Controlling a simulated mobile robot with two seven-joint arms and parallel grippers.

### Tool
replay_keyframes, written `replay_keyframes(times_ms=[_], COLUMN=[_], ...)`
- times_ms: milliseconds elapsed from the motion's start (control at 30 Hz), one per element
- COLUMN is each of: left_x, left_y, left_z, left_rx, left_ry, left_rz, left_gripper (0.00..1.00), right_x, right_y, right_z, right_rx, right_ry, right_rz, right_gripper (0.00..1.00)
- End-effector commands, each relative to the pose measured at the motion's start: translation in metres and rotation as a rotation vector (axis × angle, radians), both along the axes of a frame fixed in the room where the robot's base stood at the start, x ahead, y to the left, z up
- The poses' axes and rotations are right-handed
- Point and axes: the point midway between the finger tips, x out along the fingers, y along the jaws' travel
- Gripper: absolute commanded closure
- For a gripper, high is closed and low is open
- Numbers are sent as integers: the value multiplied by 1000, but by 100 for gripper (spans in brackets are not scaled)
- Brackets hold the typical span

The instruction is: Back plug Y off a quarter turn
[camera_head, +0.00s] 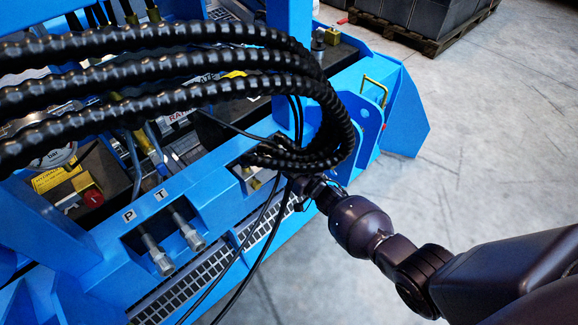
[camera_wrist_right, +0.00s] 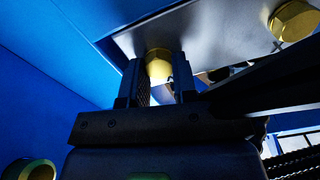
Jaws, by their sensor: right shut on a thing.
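My right gripper (camera_wrist_right: 157,78) is shut on a brass hex plug (camera_wrist_right: 158,65) in the right wrist view. The plug sits at a grey metal plate (camera_wrist_right: 215,35), with one finger on each side of it. No letter shows beside it, so I cannot tell from the picture whether it is plug Y. A second brass hex plug (camera_wrist_right: 293,20) is on the plate to the right, clear of the fingers. In the head view my right gripper (camera_head: 303,190) reaches in at the blue frame, and black hoses hide the plug there. My left gripper is not in view.
Thick black ribbed hoses (camera_head: 170,97) arch over the blue frame (camera_head: 110,255) and hang close to my right gripper. Thin black cables (camera_head: 262,232) run down beside it. Two metal fittings (camera_head: 187,232) marked P and T stand left. Open concrete floor (camera_head: 480,130) lies right.

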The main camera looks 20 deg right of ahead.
Motion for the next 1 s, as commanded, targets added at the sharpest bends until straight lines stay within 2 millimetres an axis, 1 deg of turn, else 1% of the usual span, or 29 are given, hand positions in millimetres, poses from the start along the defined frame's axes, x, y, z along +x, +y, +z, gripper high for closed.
replay_keyframes(times_ms=[33,533,1000], left_x=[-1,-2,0], left_y=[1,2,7], left_z=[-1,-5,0], left_rx=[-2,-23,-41], left_ry=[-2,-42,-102], left_rz=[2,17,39], left_gripper=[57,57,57], right_x=[-2,-3,-3], right_y=[0,2,3], right_z=[-3,-4,-5], right_rx=[-42,-489,-899], right_ry=[-13,-174,-323], right_rz=[2,2,2], right_gripper=[97,97,97])
